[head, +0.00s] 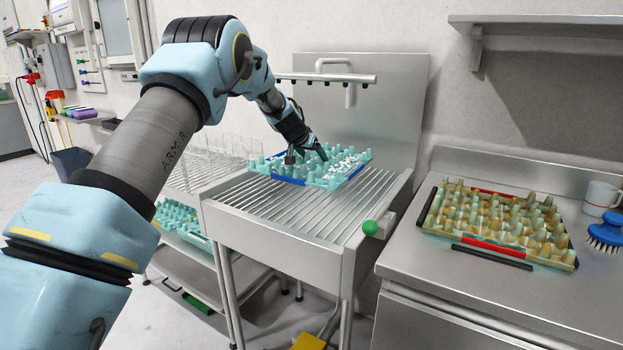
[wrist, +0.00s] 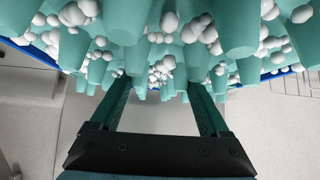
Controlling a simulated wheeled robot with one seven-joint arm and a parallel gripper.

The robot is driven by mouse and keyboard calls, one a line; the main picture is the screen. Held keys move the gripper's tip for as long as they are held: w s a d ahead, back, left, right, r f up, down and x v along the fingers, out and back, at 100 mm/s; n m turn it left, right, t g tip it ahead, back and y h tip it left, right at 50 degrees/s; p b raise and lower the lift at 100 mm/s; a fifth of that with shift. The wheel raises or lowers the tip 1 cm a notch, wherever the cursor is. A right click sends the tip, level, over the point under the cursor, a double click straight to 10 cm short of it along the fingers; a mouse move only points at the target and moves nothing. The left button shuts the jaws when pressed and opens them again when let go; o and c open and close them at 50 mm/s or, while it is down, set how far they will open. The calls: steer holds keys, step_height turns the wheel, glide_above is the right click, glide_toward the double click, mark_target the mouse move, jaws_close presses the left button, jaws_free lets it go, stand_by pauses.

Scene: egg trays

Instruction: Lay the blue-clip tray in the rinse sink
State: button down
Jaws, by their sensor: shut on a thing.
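The teal tray (head: 325,179) with blue clips (head: 289,181) along its edges is over the slatted top of the rinse sink (head: 285,215), toward its back. White foam-like beads lie among its pegs. My gripper (head: 313,150) is at the tray's back part, shut on it. In the wrist view, the fingers of my gripper (wrist: 158,92) reach to the tray's pegs (wrist: 120,20), with white beads between them. I cannot tell whether the tray touches the slats or hangs just above them.
A second tray (head: 432,212), yellowish with red clips, sits on the right counter (head: 400,262) near a mug (head: 599,197) and a blue brush (head: 606,234). A spray bar (head: 325,79) crosses behind the sink. A wire rack (head: 215,155) stands left. The front slats are clear.

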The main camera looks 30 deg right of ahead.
mark_target(313, 174)
step_height(313, 174, down, 6)
steer(key=shift+f+p, duration=0.25)
steer(key=shift+p, duration=0.2)
jaws_free()
steer(key=shift+a+r, duration=0.1)
steer(key=shift+a, duration=0.05)
steer(key=b+v, duration=0.4)
steer(key=v, duration=0.7)
steer(key=shift+s+a+r, duration=0.15)
steer(key=shift+a+r, duration=0.1)
steer(key=shift+a, duration=0.15)
